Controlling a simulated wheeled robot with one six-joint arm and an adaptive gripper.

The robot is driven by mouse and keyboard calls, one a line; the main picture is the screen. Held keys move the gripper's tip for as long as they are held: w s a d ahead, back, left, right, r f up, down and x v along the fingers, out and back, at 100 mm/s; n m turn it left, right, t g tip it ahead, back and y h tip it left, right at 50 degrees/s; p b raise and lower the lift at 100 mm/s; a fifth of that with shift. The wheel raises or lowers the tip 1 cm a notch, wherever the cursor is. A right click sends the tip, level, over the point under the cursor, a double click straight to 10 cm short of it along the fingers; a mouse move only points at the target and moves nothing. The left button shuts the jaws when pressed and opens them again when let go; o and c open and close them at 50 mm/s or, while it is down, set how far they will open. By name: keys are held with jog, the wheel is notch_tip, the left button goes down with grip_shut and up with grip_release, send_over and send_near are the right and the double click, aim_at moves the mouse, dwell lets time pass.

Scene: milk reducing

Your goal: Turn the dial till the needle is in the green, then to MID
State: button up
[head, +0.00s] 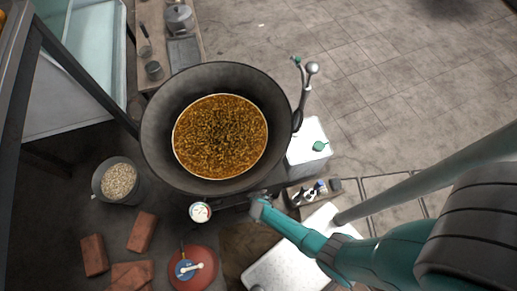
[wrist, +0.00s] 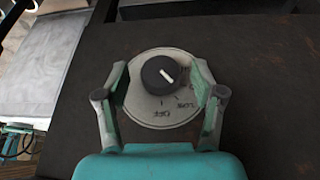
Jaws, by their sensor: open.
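The dial is a dark round knob (wrist: 158,75) with a short white slanting mark, on a pale round plate (wrist: 150,108). LOW shows at the plate's lower right and OFF at its bottom; I cannot read MID. My gripper (wrist: 159,80) is open, its two fingers on either side of the knob and over the plate's edges; I cannot tell whether they touch the knob. In the head view my gripper (head: 258,207) is below the pan's right side, and the dial is hidden. A small round white-faced thing (head: 200,212) may be the gauge; its needle and green zone are too small to read.
A large dark pan (head: 160,135) of brown grainy liquid stands above my gripper in the head view. A bucket of pale pellets (head: 118,180), bricks (head: 141,232) and a red round container (head: 193,270) lie left. A white box (head: 307,148) stands right.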

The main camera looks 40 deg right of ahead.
jog(key=c, duration=1.1)
jog(key=shift+w+a+f+n+g+h, duration=0.15)
jog(key=shift+g+h, duration=0.1)
jog(key=shift+h, duration=0.25)
jog(key=shift+s+a+r+n+g+h, duration=0.15)
jog(key=shift+g+h, duration=0.1)
jog(key=shift+h, duration=0.25)
jog(key=shift+c, duration=0.2)
jog(key=shift+d+f+g+h, duration=0.15)
jog(key=shift+g+h, duration=0.25)
jog(key=shift+h, duration=0.7)
jog(key=o, duration=1.1)
jog(key=shift+o, duration=0.2)
